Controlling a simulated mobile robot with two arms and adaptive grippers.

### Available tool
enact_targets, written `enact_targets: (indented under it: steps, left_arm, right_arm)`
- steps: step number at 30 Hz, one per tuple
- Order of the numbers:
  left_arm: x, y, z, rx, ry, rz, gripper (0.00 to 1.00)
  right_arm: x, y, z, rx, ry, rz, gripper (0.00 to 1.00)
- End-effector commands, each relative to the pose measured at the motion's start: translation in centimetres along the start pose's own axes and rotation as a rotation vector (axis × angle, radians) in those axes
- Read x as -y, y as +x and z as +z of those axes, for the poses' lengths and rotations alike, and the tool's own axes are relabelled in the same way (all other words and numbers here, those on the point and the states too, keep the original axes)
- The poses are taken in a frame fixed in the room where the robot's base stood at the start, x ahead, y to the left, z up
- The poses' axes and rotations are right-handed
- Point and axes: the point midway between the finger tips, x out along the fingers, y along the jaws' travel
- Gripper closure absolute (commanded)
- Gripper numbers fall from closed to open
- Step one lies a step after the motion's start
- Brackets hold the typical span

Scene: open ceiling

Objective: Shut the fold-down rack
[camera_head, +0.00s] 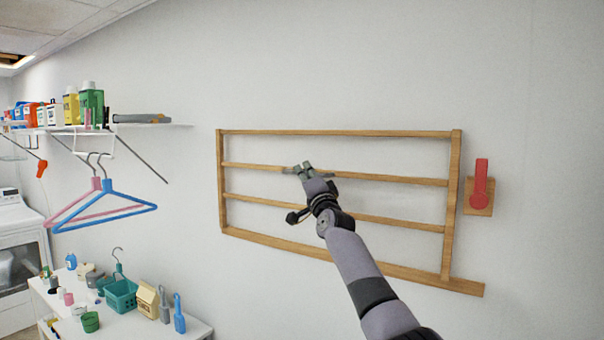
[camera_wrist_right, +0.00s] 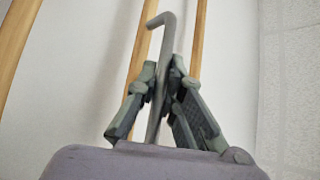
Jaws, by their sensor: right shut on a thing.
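The fold-down rack (camera_head: 452,205) is a wooden frame with several horizontal rails, standing up along the wall in the head view. I cannot tell whether it lies fully flat against the wall. A red lever (camera_head: 480,182) on a wooden block (camera_head: 478,208) is to the right of its frame. My right gripper (camera_head: 298,169) is at the second rail from the top, left of the rack's middle. In the wrist view its fingers (camera_wrist_right: 160,85) are closed around a grey hooked bar (camera_wrist_right: 165,22), with wooden rails (camera_wrist_right: 140,50) behind. My left gripper is not in view.
A wall shelf (camera_head: 150,124) with several bottles is at the left, with blue (camera_head: 110,205) and pink hangers below it. A white table (camera_head: 165,328) with a teal basket (camera_head: 121,296) stands lower left. The wall right of the lever is clear.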

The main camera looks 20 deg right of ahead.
Motion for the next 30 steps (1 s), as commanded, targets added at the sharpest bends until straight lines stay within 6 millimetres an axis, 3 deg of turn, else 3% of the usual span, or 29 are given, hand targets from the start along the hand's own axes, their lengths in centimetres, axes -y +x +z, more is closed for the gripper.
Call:
enact_targets:
  steps: [9,10,19,30]
  left_arm:
    - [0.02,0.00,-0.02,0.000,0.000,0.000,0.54]
    - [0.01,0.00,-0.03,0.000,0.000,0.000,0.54]
    - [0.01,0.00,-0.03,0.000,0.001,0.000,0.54]
    - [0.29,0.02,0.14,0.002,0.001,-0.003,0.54]
  right_arm:
    - [-0.22,-0.03,-0.07,0.000,-0.005,0.004,1.00]
    - [-0.22,-0.03,-0.07,0.000,-0.005,0.004,0.91]
    - [-0.20,-0.03,-0.02,0.001,-0.003,0.004,0.71]
    - [-0.19,-0.10,0.13,0.003,0.000,0.003,0.70]
